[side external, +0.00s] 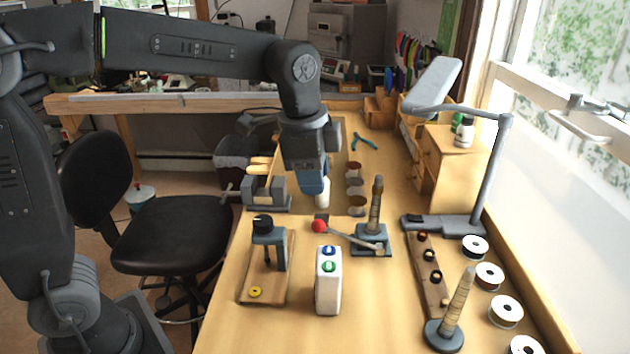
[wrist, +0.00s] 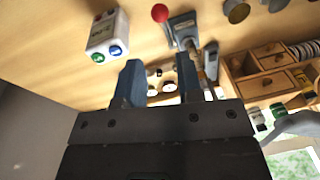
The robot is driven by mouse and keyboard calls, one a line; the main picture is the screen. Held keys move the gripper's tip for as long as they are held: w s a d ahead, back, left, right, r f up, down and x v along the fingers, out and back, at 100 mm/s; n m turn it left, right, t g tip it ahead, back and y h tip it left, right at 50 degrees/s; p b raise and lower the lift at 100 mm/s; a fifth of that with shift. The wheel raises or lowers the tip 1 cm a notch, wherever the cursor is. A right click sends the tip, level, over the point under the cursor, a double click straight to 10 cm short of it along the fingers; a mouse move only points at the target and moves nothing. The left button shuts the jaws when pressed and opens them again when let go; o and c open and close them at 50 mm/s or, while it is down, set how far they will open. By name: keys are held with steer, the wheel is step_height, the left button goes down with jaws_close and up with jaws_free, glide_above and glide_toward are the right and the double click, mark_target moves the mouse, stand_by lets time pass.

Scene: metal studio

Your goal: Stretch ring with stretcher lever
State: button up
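The ring stretcher has a grey base (side external: 372,240), a tapered, banded post (side external: 376,205) and a lever (side external: 350,236) ending in a red ball (side external: 320,226). The red ball (wrist: 160,13) and base (wrist: 183,25) also show at the top of the wrist view. My gripper (side external: 313,188) hangs above and behind the red ball in the side view, apart from it. In the wrist view its blue fingers (wrist: 162,82) are apart with nothing held between them. A small yellow ring (side external: 255,292) lies on the wooden board at the left. Whether a ring sits on the post is unclear.
A white box (side external: 328,285) with blue and green buttons stands in front of the lever. A black-knobbed tool (side external: 264,240) is left. A second tapered post (side external: 455,310), a wooden strip (side external: 430,275) with small pieces and a lamp (side external: 490,170) stand right.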

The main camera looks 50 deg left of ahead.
steer(key=shift+w+a+r+n, duration=0.1)
steer(key=shift+w+r+n, duration=0.1)
steer(key=shift+w+n, duration=0.45)
steer(key=shift+c, duration=0.6)
steer(key=w+n+g, duration=0.1)
steer(key=n, duration=0.1)
steer(key=w+r+n, duration=0.1)
steer(key=n, duration=0.2)
steer(key=w+n+g, duration=0.1)
steer(key=n, duration=0.1)
steer(key=shift+w+a+r+n+g, duration=0.1)
steer(key=shift+a+r+n+g, duration=0.2)
steer(key=shift+a+r+n, duration=0.1)
jaws_close()
steer(key=n+g+h, duration=0.1)
steer(key=n+g, duration=0.2)
steer(key=n, duration=0.8)
glide_above(348, 238)
steer(key=s+a, duration=0.2)
steer(key=a, duration=0.3)
step_height(348, 238, down, 10)
steer(key=f, duration=0.1)
steer(key=shift+s+d+r, duration=0.15)
steer(key=shift+d+r, duration=0.05)
steer(key=shift+r, duration=0.05)
